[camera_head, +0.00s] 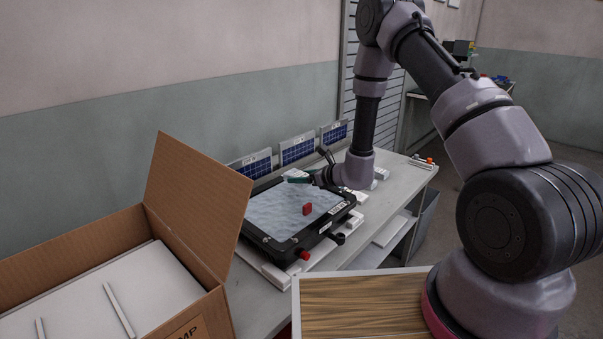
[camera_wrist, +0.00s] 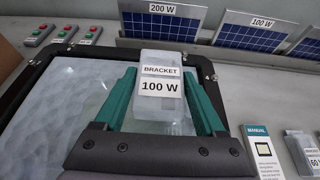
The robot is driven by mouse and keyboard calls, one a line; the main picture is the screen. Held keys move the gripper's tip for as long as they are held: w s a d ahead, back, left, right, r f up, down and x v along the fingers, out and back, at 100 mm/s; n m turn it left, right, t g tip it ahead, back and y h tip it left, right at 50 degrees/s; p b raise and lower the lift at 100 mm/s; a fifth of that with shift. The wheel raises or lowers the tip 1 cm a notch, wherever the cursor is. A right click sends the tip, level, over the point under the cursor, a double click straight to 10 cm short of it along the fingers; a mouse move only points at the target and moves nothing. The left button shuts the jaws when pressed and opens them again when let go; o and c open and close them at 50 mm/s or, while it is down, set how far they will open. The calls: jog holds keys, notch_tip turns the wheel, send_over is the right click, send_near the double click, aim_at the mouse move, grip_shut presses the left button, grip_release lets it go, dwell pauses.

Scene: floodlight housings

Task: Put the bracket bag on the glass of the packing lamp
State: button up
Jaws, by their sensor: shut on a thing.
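The packing lamp is a black-framed floodlight housing with pale, rippled glass (camera_head: 277,212), lying face up on the bench. The glass also shows in the wrist view (camera_wrist: 60,95). My gripper (camera_wrist: 163,82) has green fingers and is shut on the bracket bag (camera_wrist: 160,112), a clear bag labelled "BRACKET 100 W". In the head view my gripper (camera_head: 300,179) is at the far right part of the lamp, with the bag small and pale at its fingers. The bag appears over the glass near the far frame edge; I cannot tell its height or any contact.
Solar panels (camera_wrist: 160,24) stand behind the lamp. A manual (camera_wrist: 264,152) and another labelled bag (camera_wrist: 301,152) lie right of it. Button boxes (camera_wrist: 66,33) are at far left. An open carton (camera_head: 196,210) stands at front left.

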aim_at(302, 194)
jog(key=shift+f, duration=1.9)
jog(key=o, duration=1.5)
jog(key=v, duration=1)
jog(key=shift+s+d+r, duration=0.15)
jog(key=shift+s+d, duration=0.05)
jog(key=shift+d, duration=0.05)
